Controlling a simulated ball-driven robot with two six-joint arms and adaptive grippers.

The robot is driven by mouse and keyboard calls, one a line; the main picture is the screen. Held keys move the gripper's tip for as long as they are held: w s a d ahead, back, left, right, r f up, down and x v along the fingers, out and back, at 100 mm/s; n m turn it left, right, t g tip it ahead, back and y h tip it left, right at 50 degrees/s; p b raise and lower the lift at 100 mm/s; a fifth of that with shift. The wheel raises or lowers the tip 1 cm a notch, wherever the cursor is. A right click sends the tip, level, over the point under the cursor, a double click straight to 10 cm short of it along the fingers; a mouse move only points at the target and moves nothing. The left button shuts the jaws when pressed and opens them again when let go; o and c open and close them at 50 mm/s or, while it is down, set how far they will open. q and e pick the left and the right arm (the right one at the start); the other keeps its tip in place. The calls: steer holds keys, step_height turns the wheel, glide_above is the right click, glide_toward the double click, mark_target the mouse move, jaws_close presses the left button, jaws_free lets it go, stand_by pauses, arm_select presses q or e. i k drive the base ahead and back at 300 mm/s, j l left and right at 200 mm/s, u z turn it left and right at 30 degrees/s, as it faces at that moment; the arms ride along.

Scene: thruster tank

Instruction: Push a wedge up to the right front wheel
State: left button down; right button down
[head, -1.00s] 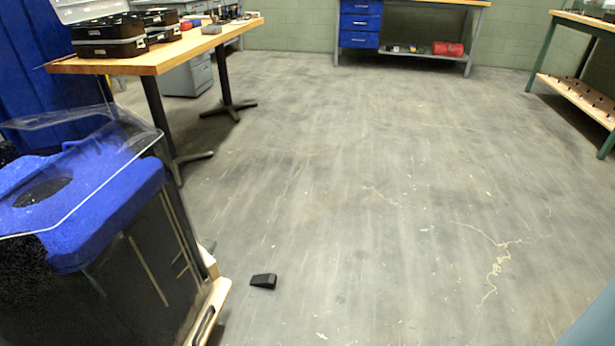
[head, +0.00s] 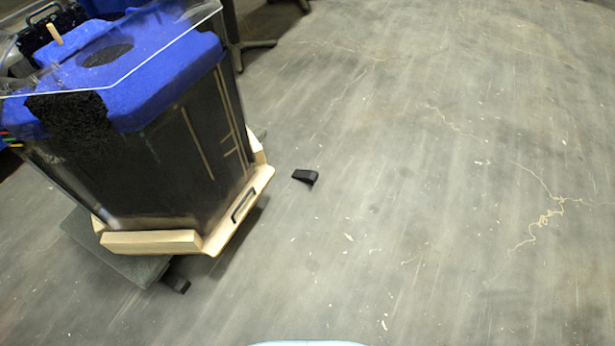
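A small black wedge (head: 306,176) lies on the grey floor, just right of the tank cart and apart from it. The cart's wooden base frame (head: 155,241) carries a dark clear-walled tank (head: 150,170) with a blue top (head: 130,75). A second small black piece (head: 178,284) shows low at the cart's near edge; I cannot tell if it is a wheel or another wedge. No wheel is clearly visible, as the base and tank hide the underside. Neither of my grippers is in view.
A grey-green slab (head: 115,250) sits under the near left part of the wooden base. The floor (head: 420,200) to the right and in front is open, with cracks and pale flecks. A dark table foot (head: 255,44) stands behind the cart.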

mark_target(310, 177)
steer(key=u, duration=0.4)
steer(key=l+u, duration=0.1)
steer(key=u, duration=0.3)
steer(key=i+l+u, duration=0.1)
steer(key=u, duration=0.7)
steer(key=l+u, duration=0.1)
steer(key=u, duration=0.3)
steer(key=l+u, duration=0.3)
steer(key=k+l+u, duration=0.15)
steer(key=l+u, duration=0.15)
steer(key=l, duration=0.2)
steer(key=k+l+u, duration=0.1)
steer(key=l+u, duration=0.15)
steer(key=k+l+u, duration=0.15)
steer(key=l+u, duration=0.15)
steer(key=l, duration=0.15)
steer(key=k+l+u, duration=0.4)
steer(key=l+u, duration=0.2)
